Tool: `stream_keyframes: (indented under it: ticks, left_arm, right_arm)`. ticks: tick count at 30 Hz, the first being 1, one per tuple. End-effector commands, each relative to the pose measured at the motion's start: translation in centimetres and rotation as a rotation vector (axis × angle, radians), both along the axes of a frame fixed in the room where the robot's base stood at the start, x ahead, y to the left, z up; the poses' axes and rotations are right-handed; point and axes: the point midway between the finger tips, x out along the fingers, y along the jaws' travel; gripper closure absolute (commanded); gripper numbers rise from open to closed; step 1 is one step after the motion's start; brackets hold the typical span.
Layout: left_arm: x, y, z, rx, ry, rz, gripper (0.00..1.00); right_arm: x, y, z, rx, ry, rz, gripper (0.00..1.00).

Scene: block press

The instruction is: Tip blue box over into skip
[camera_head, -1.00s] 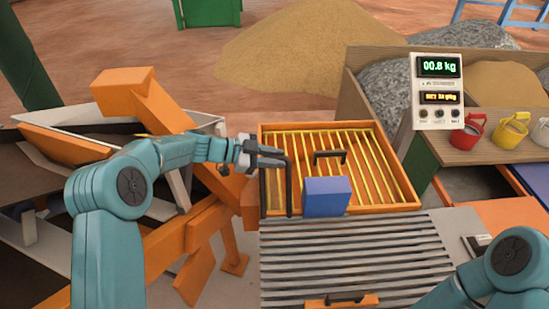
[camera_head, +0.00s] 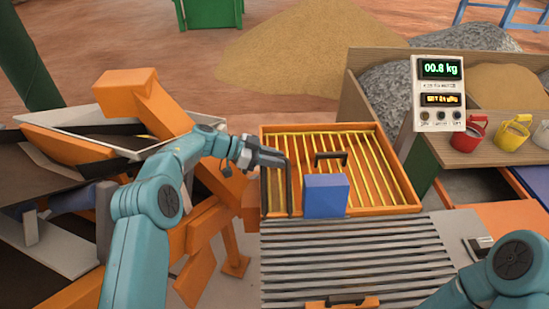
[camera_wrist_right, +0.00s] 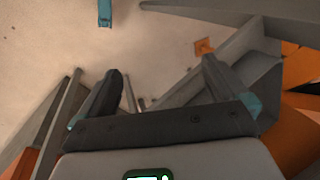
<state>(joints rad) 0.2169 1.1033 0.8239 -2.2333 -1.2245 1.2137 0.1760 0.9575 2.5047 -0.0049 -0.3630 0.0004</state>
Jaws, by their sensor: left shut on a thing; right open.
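A blue box (camera_head: 326,195) stands upright at the front of an orange tray with yellow bars (camera_head: 412,203). My left gripper (camera_head: 281,162) is at the tray's left side, left of the box and apart from it. It is shut on a black bar handle (camera_head: 289,190) there. My right gripper shows in the right wrist view (camera_wrist_right: 161,70), open with nothing between its fingers. Only part of my right arm shows in the head view. A green container (camera_head: 208,10) stands far back; I cannot tell whether it is the skip.
A grey slatted surface (camera_head: 340,255) lies in front of the tray. Orange beams (camera_head: 165,115) and a white-rimmed bin (camera_head: 130,154) crowd the left. A scale display (camera_head: 439,95) and mugs (camera_head: 467,138) are at the right. A sand pile (camera_head: 295,50) lies behind.

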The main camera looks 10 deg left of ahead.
Motion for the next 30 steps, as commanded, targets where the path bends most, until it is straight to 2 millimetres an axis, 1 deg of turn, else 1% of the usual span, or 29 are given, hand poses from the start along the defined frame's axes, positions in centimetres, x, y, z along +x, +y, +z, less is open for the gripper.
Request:
stream_keyframes:
  ticks: [1, 2, 3, 4, 5, 14, 17, 20, 24, 30]
  left_arm:
    - [-0.4, -0.3, -0.9, 0.0, 0.02, -0.013, 1.0]
    - [-0.4, -0.3, -0.9, 0.0, 0.02, -0.013, 1.0]
    - [-0.4, -0.3, -0.9, 0.0, 0.02, -0.013, 0.73]
    - [-0.4, -0.3, -0.9, 0.0, 0.02, -0.012, 0.63]
    - [-0.4, -0.3, -0.8, -0.001, 0.02, -0.012, 0.56]
    - [-0.2, -0.1, -0.4, 0.0, 0.009, -0.006, 0.56]
    - [-0.4, 0.8, -0.1, 0.0, 0.006, -0.003, 0.56]
    - [-0.9, 2.4, 0.4, 0.001, 0.006, -0.002, 0.56]
    - [-1.9, 5.7, 1.8, 0.002, 0.004, -0.001, 0.56]
    - [-3.4, 10.3, 3.9, 0.002, 0.007, -0.003, 0.56]
  right_arm:
    - [0.0, 0.0, -0.1, 0.0, 0.0, 0.0, 0.0]
    - [0.0, 0.0, -0.1, 0.0, 0.0, 0.0, 0.0]
    - [0.0, 0.0, -0.1, 0.0, 0.0, 0.0, 0.0]
    - [0.0, 0.0, -0.1, 0.0, 0.0, 0.0, 0.0]
    - [0.0, 0.0, -0.1, 0.0, 0.0, 0.0, 0.0]
    - [0.0, 0.0, -0.1, 0.0, 0.0, 0.0, 0.0]
    - [0.0, 0.0, -0.5, 0.0, 0.0, 0.0, 0.0]
    - [0.0, 0.0, -1.2, 0.0, 0.0, 0.0, 0.0]
    - [0.0, 0.0, -2.2, 0.0, 0.0, 0.0, 0.0]
    - [0.0, 0.0, -3.0, 0.0, 0.0, 0.0, 0.0]
